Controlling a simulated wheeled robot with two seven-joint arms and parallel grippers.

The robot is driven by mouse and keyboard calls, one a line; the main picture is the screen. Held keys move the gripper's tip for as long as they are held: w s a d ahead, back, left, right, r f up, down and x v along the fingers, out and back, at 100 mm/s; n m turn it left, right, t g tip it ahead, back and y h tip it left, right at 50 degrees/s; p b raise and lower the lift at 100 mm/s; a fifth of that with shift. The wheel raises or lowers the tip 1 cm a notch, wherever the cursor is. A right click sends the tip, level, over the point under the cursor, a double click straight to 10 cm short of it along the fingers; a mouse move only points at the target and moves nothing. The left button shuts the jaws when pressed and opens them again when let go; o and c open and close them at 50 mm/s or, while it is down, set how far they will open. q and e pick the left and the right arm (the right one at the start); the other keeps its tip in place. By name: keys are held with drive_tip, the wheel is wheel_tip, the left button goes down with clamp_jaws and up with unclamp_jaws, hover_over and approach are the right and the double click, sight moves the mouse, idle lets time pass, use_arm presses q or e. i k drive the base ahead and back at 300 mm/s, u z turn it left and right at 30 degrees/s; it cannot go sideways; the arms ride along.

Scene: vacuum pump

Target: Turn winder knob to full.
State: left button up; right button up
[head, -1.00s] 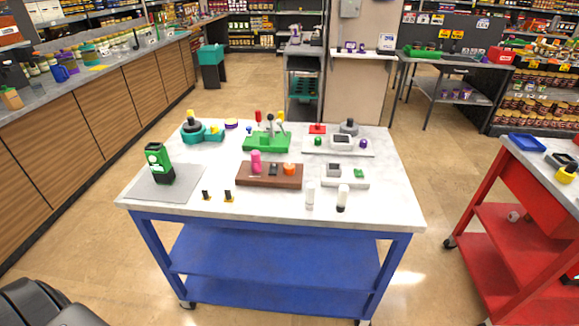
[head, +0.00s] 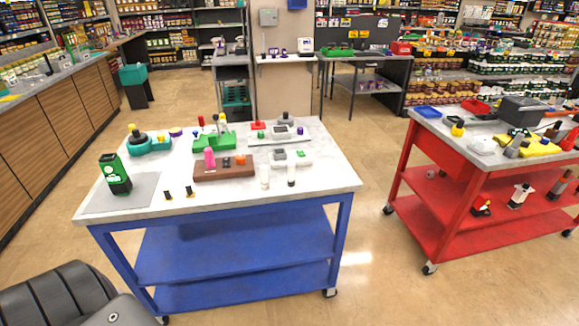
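Neither of my grippers is in view. No part is clearly recognisable as the winder knob, and its setting cannot be read. Several small devices stand on the white-topped blue cart (head: 325,180). A brown block (head: 222,175) carries a pink upright piece (head: 209,158), a small dark part and an orange round piece (head: 240,160). Behind it are a green base with upright levers (head: 212,142) and a teal base (head: 161,145) with a dark, yellow-topped part (head: 136,134). A pale plate to the right bears red, grey and purple parts.
A green and black device (head: 114,176) stands on a grey mat (head: 145,190) at the cart's left. A red cart (head: 420,180) with tools stands at right, with open floor between the carts.

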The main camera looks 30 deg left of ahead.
sight(241, 158)
drive_tip(key=z, duration=0.6)
drive_tip(key=k, duration=0.8)
drive_tip(key=z, duration=0.65)
drive_tip(key=i, duration=1.3)
drive_tip(key=u, duration=0.75)
drive_tip(key=i, duration=0.95)
drive_tip(key=u, duration=1.4)
drive_tip(key=i, duration=0.55)
drive_tip(key=u, duration=0.55)
